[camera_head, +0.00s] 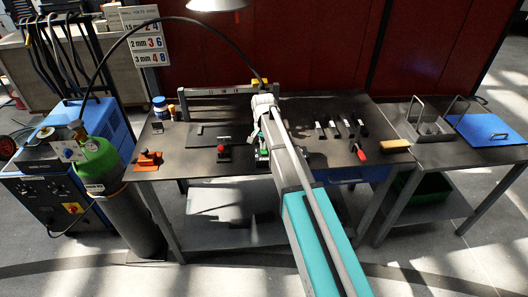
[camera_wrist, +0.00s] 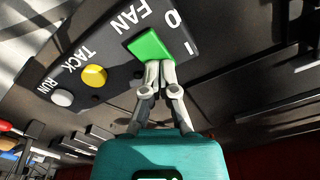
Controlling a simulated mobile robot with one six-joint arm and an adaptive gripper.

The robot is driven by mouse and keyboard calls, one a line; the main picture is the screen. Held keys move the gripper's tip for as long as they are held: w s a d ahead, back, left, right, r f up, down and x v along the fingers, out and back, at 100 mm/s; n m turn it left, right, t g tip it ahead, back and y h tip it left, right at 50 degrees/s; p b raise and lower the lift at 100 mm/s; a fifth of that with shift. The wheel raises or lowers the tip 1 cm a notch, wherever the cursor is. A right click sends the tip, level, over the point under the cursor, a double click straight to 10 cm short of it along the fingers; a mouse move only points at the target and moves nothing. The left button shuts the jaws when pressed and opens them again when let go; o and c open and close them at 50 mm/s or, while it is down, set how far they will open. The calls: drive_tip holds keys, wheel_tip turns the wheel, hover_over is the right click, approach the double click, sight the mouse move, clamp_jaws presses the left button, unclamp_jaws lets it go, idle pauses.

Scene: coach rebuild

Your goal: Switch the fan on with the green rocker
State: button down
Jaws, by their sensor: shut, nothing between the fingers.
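The green rocker (camera_wrist: 150,45) sits on a dark control panel (camera_wrist: 110,45) in the wrist view, under the label FAN and beside the marks O and I. My gripper (camera_wrist: 158,66) has its fingers together and empty, with the tips at the rocker's lower edge in the picture. The tips look to be touching or very close to it; I cannot tell which. In the head view my arm reaches over the table and hides most of the panel. A small green spot (camera_head: 262,153) shows beside the arm. Which way the rocker is tipped is unclear.
A yellow button (camera_wrist: 94,75) labelled TACK and a white button (camera_wrist: 62,98) labelled RUN share the panel. A lamp (camera_head: 215,4) hangs above.

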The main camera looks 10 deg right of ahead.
drive_tip(key=shift+r+p, duration=3.4)
drive_tip(key=shift+r, duration=0.1)
drive_tip(key=s+d+n, duration=0.2)
drive_tip(key=s+n, duration=0.1)
drive_tip(key=s, duration=0.9)
drive_tip(key=s+d+n, duration=0.2)
drive_tip(key=s+n, duration=0.1)
drive_tip(key=s, duration=1)
drive_tip(key=shift+s+d+n, duration=0.3)
wheel_tip(320, 180, up, 7)
drive_tip(key=m+p, duration=0.7)
drive_tip(key=m, duration=1.1)
hover_over(265, 153)
drive_tip(key=shift+w+a+r+m, duration=0.2)
drive_tip(key=shift+w+m, duration=0.1)
drive_tip(key=shift+w, duration=0.25)
